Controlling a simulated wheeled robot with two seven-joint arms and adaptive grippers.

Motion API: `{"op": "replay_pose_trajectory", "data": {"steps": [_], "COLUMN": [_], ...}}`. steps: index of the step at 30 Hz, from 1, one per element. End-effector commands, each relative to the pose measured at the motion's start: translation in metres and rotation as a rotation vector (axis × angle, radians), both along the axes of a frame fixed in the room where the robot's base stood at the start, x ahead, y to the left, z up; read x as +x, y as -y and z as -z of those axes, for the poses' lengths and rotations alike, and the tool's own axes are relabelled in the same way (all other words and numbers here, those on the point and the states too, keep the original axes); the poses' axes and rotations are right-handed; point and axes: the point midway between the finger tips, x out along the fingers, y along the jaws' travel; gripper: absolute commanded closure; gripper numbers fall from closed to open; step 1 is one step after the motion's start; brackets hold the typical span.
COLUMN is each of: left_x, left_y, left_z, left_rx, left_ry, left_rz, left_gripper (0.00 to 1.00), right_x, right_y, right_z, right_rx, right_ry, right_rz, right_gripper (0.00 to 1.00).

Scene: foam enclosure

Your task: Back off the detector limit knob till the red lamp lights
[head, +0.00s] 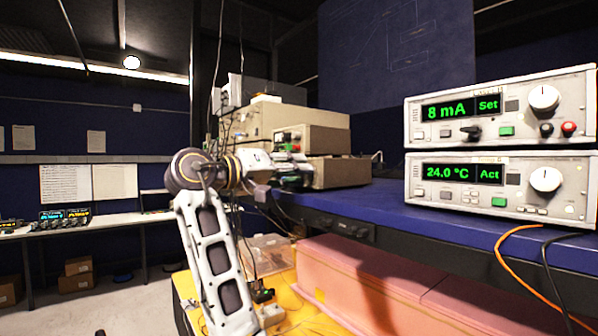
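The instrument's front panel (288,137) faces left, with small details just above the gripper. I cannot make out which of them is the detector limit knob, nor any lit red lamp. Part of the panel's lower side is hidden by the gripper. My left gripper is not in view.
Two stacked controllers stand at the right: the upper (500,108) reads 8 mA Set, the lower (500,185) 24.0 °C Act. Orange and black cables (515,262) hang over the edge of the blue bench (400,207). Pink foam blocks (350,270) lie below it.

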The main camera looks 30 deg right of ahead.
Motion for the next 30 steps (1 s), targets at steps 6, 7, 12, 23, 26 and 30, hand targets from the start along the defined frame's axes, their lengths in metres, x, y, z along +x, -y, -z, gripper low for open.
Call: {"op": "replay_pose_trajectory", "data": {"steps": [6,7,12,23,26,30], "left_x": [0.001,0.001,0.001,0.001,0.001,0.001], "left_y": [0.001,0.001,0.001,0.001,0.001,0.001], "left_z": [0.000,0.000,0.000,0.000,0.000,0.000], "left_rx": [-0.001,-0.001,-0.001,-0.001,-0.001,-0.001], "left_ry": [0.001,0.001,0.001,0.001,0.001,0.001], "left_rz": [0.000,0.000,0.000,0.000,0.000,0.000], "left_gripper": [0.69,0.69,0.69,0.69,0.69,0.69], "right_x": [-0.003,-0.003,-0.006,-0.011,-0.011,-0.011], "right_y": [-0.031,-0.035,-0.060,-0.097,-0.100,-0.101], "right_z": [0.000,0.000,0.000,0.001,0.001,0.001], "right_rx": [0.000,0.000,-0.001,0.001,0.001,0.001], "right_ry": [-0.001,-0.001,-0.001,0.000,0.000,0.000], "right_rz": [-0.003,-0.003,-0.002,-0.001,0.001,0.001], "right_gripper": [0.69,0.69,0.69,0.69,0.69,0.69]}}
